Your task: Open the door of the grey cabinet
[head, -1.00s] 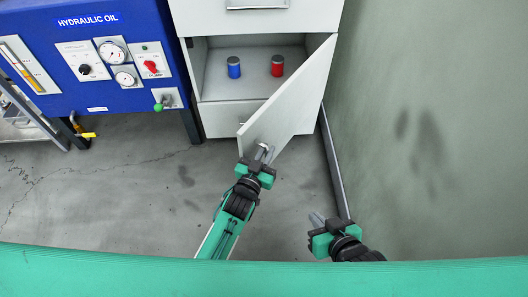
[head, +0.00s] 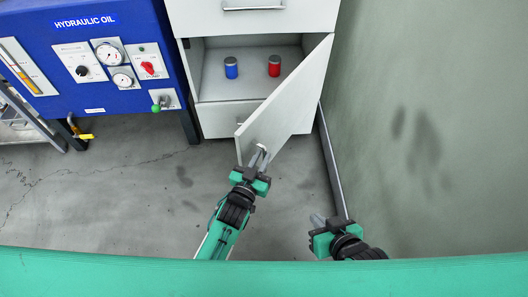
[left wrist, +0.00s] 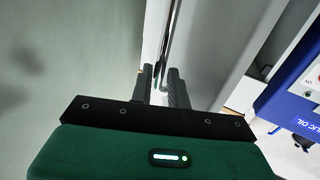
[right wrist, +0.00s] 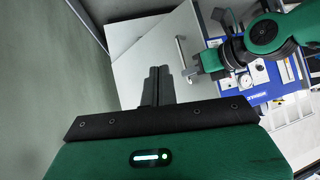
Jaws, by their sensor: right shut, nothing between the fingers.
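The grey cabinet (head: 203,60) stands at the back, its door (head: 290,95) swung out on its right side and wide open. The door's bar handle (left wrist: 172,35) shows in the left wrist view. My left gripper (head: 259,160) is at the door's handle. Its fingers (left wrist: 160,76) are apart, with the bar in line between them; I cannot tell whether they touch it. My right gripper (head: 318,220) is shut and empty, low near the wall, away from the door. The right wrist view shows its fingers (right wrist: 158,82) together.
Inside the cabinet are a blue can (head: 231,68) and a red can (head: 274,66). A drawer (head: 222,119) lies below. A blue hydraulic oil unit (head: 110,60) stands to the left. A green wall (head: 420,120) bounds the right side. The floor in front is clear.

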